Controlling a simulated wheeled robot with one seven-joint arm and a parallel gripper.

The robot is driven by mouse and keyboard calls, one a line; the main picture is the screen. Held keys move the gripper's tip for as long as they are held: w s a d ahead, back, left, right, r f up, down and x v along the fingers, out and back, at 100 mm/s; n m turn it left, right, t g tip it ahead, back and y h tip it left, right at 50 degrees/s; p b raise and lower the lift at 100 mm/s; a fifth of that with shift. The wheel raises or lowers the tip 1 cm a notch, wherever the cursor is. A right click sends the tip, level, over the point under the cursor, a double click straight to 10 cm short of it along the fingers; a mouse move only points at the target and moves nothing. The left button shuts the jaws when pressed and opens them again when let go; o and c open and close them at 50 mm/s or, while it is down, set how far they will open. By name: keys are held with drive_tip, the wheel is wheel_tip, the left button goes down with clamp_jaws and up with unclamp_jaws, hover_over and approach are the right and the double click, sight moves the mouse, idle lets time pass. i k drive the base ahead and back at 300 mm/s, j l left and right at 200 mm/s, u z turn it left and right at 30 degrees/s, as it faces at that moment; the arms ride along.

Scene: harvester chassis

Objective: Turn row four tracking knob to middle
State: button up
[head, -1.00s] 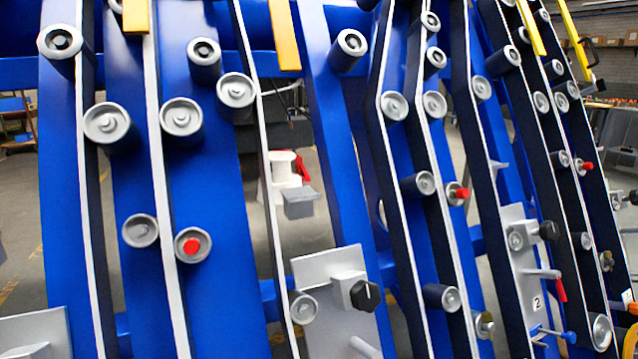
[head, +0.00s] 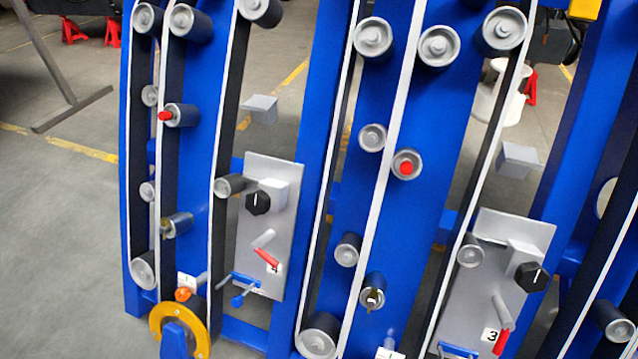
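Two grey plates with black knobs show in the head view. The left plate (head: 270,225) carries a black knob (head: 258,201) with a short light mark on its face; its exact angle is hard to tell. A number tag at this plate's lower right is partly covered by a red-tipped lever (head: 265,256); it looks like a 4. The right plate (head: 470,290) is tagged 3. It carries another black knob (head: 530,277) with a white pointer line. My gripper is not in view.
Blue curved frames (head: 385,200) with black belts and grey rollers (head: 439,46) surround the plates. A yellow ring wheel (head: 180,328) stands at lower left. Grey floor (head: 60,220) is open on the left. Small grey blocks (head: 260,109) jut out above the plates.

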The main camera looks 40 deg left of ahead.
sight(182, 294)
drive_tip(key=u, duration=1.9)
